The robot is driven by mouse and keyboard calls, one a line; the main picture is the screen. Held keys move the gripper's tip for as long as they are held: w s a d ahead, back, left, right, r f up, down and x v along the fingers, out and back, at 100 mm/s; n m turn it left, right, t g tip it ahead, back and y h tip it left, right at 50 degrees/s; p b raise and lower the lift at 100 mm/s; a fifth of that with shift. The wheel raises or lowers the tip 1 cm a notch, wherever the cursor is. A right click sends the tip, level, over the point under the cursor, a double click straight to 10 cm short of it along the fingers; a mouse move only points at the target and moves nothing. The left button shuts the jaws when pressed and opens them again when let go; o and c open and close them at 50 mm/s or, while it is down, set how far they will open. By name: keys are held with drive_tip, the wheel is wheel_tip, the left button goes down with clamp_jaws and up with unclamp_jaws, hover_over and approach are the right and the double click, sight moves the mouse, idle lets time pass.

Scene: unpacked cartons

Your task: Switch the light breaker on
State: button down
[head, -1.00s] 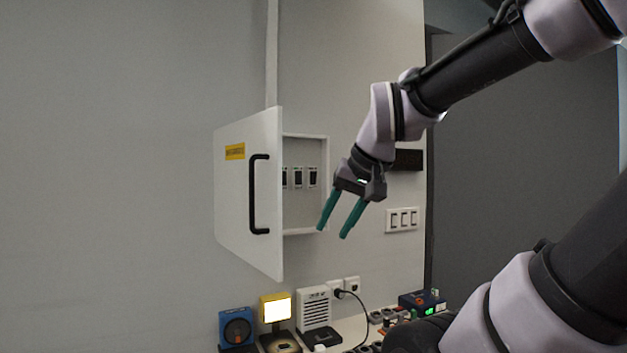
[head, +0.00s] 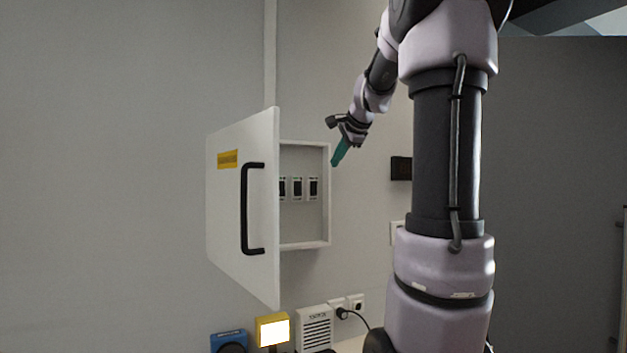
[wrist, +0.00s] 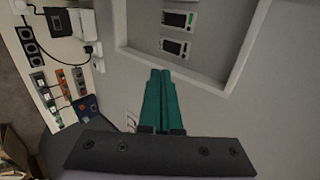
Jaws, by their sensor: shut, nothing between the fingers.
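A white breaker box (head: 304,244) is on the wall with its door (head: 230,215) swung open to the left. The door has a black handle (head: 245,208) and a yellow label. Inside the box is a row of breakers (head: 298,188) with black faces. The wrist view shows two of them, one breaker (wrist: 180,19) with a green mark and another breaker (wrist: 174,47) without visible green. My gripper (head: 336,163) is shut and empty, just right of the box's upper right edge. In the wrist view its teal fingers (wrist: 158,74) are together, pointing toward the box's rim.
Below the box are a lit yellow lamp (head: 273,331), a blue device (head: 229,341), a white vented unit (head: 315,328) and wall sockets (head: 355,302) with a plugged cable. A dark panel (head: 400,168) is on the wall to the right. The wall left of the door is clear.

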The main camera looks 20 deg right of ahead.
drive_tip(key=shift+w, duration=0.2)
approach(315, 181)
drive_tip(key=w+f, duration=0.2)
drive_tip(key=f, duration=0.1)
drive_tip(key=w+f, duration=0.1)
drive_tip(key=f, duration=0.1)
drive_tip(key=shift+w+a+f, duration=0.2)
drive_tip(key=shift+w, duration=0.05)
drive_tip(key=shift+w+r, duration=0.1)
drive_tip(key=shift+w, duration=0.4)
drive_tip(key=shift+w+a+r, duration=0.1)
drive_tip(key=shift+w+r, duration=0.05)
drive_tip(key=shift+w, duration=0.4)
drive_tip(key=shift+r, duration=0.1)
drive_tip(key=shift+r, duration=0.7)
